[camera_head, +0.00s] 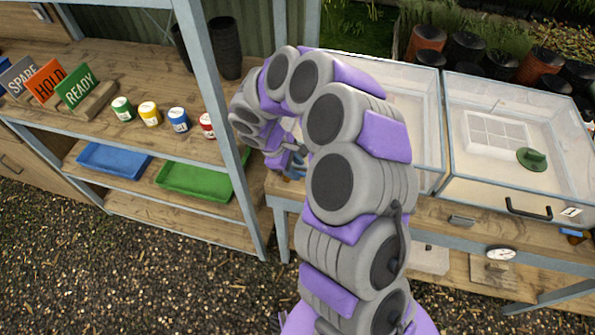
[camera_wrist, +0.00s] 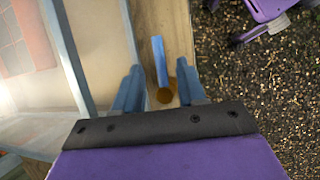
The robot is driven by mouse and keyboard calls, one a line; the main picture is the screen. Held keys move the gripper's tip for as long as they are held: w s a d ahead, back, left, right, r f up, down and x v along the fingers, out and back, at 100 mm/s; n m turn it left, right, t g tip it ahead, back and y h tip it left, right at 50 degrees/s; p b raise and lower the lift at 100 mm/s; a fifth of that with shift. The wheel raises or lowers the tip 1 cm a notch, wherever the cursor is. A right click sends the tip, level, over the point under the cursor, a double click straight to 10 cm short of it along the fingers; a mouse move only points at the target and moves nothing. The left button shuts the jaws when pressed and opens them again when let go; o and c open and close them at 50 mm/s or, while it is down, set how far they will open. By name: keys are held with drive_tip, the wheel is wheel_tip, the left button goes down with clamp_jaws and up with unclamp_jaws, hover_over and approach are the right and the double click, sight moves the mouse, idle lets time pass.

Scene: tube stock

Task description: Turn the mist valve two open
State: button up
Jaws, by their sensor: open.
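In the wrist view a valve with a straight blue lever (camera_wrist: 159,60) and a round brass body (camera_wrist: 165,96) sits on the wooden bench edge. My gripper (camera_wrist: 159,72) is open, with one finger on each side of the valve. I cannot tell whether either finger touches the lever. In the head view my gripper (camera_head: 293,168) is at the front left corner of the left clear case, and my arm hides most of that area. Another blue-handled valve (camera_head: 574,234) is at the far right of the bench.
A right clear case (camera_head: 490,180) with a black handle (camera_head: 528,209) stands beside the left clear case (camera_head: 425,110). A gauge (camera_head: 501,254) hangs below. Left are a shelf with several paint cans (camera_head: 150,113), a blue tray (camera_head: 113,160) and a green tray (camera_head: 193,181).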

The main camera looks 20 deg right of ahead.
drive_tip(key=shift+d+f, duration=0.15)
drive_tip(key=shift+f, duration=0.6)
drive_tip(key=shift+d+f, duration=0.1)
drive_tip(key=shift+d, duration=0.3)
drive_tip(key=shift+a, duration=0.15)
clamp_jaws()
